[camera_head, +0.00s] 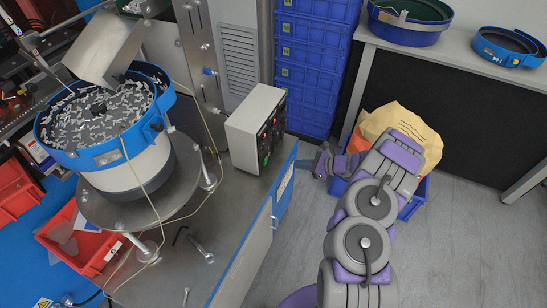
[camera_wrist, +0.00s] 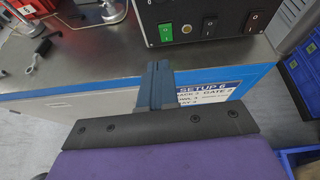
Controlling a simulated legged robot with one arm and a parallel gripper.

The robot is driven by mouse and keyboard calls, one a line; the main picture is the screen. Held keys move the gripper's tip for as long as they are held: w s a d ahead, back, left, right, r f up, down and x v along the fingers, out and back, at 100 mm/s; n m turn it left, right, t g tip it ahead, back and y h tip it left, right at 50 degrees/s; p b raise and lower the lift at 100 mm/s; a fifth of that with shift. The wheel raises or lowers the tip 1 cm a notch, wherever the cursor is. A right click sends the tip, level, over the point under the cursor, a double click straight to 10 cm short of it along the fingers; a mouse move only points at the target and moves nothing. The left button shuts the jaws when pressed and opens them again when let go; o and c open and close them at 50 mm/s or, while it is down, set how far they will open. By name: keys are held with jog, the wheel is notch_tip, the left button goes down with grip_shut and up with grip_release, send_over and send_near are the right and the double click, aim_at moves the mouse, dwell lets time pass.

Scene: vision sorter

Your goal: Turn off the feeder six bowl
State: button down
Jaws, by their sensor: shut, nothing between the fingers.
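The feeder bowl (camera_head: 72,155) with a blue rim is full of small grey metal parts and stands on a round plate at the left. A grey control box (camera_head: 240,130) with a dark front stands on the bench to its right. My gripper (camera_wrist: 157,68) is shut and empty, pointing at the box from in front of the bench edge. It also shows in the head view (camera_head: 322,160), apart from the box.
Stacked blue crates (camera_head: 313,70) stand behind. A blue bin with a yellow bag (camera_head: 405,122) is behind my arm. Red bins (camera_head: 85,245) lie at the left. The grey floor (camera_head: 480,240) at right is clear.

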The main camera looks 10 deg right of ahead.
jog(key=shift+w+d+f+m, duration=0.2)
jog(key=shift+d+f+m, duration=0.1)
jog(key=shift+d+f, duration=0.35)
jog(key=b, duration=0.3)
send_near(266, 161)
jog(key=x, duration=0.5)
jog(key=shift+w+d+f, duration=0.15)
jog(key=shift+d+f, duration=0.05)
jog(key=shift+f, duration=0.2)
jog(key=shift+w+a+r, duration=0.2)
jog(key=shift+w+a, duration=0.25)
jog(key=shift+a, duration=0.15)
